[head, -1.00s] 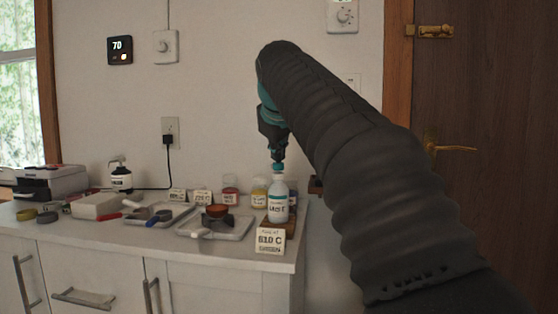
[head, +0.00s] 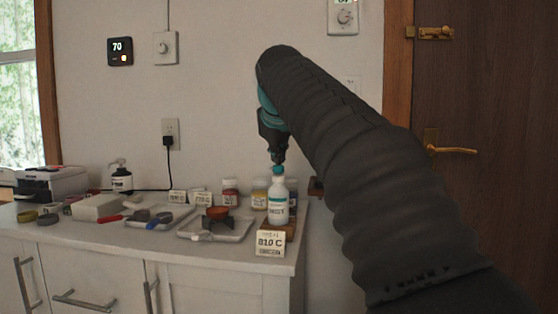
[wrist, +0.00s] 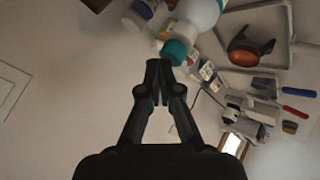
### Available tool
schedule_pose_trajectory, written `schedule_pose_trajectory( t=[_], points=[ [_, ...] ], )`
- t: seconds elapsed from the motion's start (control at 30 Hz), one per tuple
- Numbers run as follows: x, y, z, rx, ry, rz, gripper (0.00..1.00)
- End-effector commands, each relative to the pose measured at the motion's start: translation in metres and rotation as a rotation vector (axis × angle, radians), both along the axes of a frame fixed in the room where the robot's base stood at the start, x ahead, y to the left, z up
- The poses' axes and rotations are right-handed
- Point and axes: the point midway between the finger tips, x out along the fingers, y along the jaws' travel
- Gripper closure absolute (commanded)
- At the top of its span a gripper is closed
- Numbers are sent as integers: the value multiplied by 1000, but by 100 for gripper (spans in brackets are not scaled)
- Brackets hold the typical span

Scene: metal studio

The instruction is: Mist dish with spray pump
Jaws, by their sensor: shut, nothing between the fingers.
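A white bottle (head: 279,206) with a teal pump top (head: 278,170) stands upright at the right end of the counter; its label seems to read "MIST". My gripper (head: 277,160) points down directly over the pump top, its fingers shut and empty. The tips look to be on or just above the top; contact is not certain. In the wrist view, the shut fingertips (wrist: 158,64) are beside the teal top (wrist: 175,52). A brown-orange dish (head: 217,212) sits on a grey tray left of the bottle and also shows in the wrist view (wrist: 243,57).
A card reading "810 C" (head: 270,243) stands in front of the bottle. Small jars (head: 230,191) stand behind and beside it. A second tray with tools (head: 160,216), a white block (head: 97,207) and a black-and-white pump bottle (head: 121,180) are further left. The wall is behind.

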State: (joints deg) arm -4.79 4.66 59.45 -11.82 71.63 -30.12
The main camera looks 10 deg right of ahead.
Motion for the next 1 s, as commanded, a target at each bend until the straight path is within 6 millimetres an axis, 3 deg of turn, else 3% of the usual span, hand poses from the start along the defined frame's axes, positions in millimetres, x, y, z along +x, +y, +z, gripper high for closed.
schedule_pose_trajectory(
  t=[0.23, 1.0],
  points=[
    [0, 0, 5, 0, 3, 1, 100],
    [0, 0, 60, 0, -1, 0, 100]
  ],
)
